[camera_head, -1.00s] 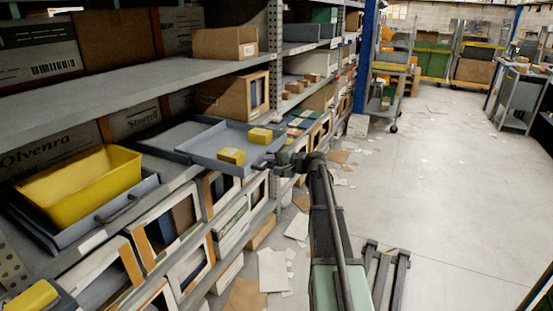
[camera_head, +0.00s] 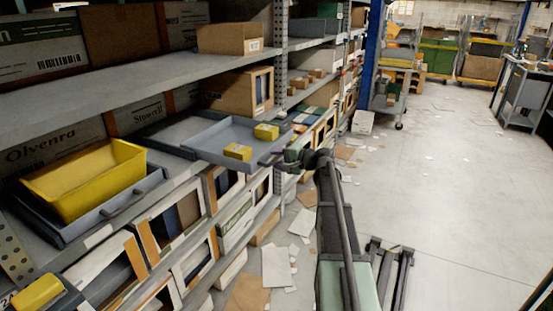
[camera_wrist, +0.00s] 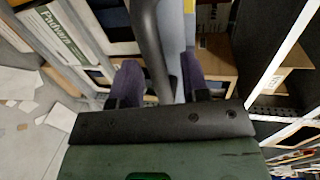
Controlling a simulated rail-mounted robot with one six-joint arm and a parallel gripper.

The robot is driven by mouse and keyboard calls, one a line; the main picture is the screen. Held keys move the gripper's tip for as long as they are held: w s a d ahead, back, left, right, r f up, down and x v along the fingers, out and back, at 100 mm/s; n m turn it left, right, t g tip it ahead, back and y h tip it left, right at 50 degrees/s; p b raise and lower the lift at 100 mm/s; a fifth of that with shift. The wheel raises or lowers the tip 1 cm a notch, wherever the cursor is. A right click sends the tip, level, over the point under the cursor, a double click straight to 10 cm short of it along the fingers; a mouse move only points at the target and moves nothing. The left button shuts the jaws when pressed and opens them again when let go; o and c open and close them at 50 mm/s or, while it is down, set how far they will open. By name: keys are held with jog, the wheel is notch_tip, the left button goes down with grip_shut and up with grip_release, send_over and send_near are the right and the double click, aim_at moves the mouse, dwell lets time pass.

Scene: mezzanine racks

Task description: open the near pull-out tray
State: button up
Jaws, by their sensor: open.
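A grey pull-out tray (camera_head: 212,146) with two small yellow boxes (camera_head: 238,152) in it juts out past the shelf's front edge. My gripper (camera_head: 272,161) is at this tray's front end. In the wrist view its purple fingers (camera_wrist: 160,84) are apart, with a dark curved bar (camera_wrist: 146,35), apparently the handle, running between them; I cannot tell whether they touch it. Closer to the head camera, another grey tray (camera_head: 150,188) holds a yellow bin (camera_head: 84,182) and sits on the shelf, its dark handle (camera_head: 123,204) facing the aisle.
White-framed boxes (camera_head: 168,222) line the shelf below. Cardboard boxes (camera_head: 232,38) stand on the upper shelf. Papers (camera_head: 277,266) litter the floor beside the rack. Trolleys (camera_head: 430,55) stand at the back, a grey bench (camera_head: 522,92) at right. The aisle floor (camera_head: 450,180) is mostly clear.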

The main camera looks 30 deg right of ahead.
jog(key=p+v, duration=0.2)
jog(key=v, duration=0.8)
jog(key=shift+s, duration=0.15)
jog(key=shift+d, duration=0.1)
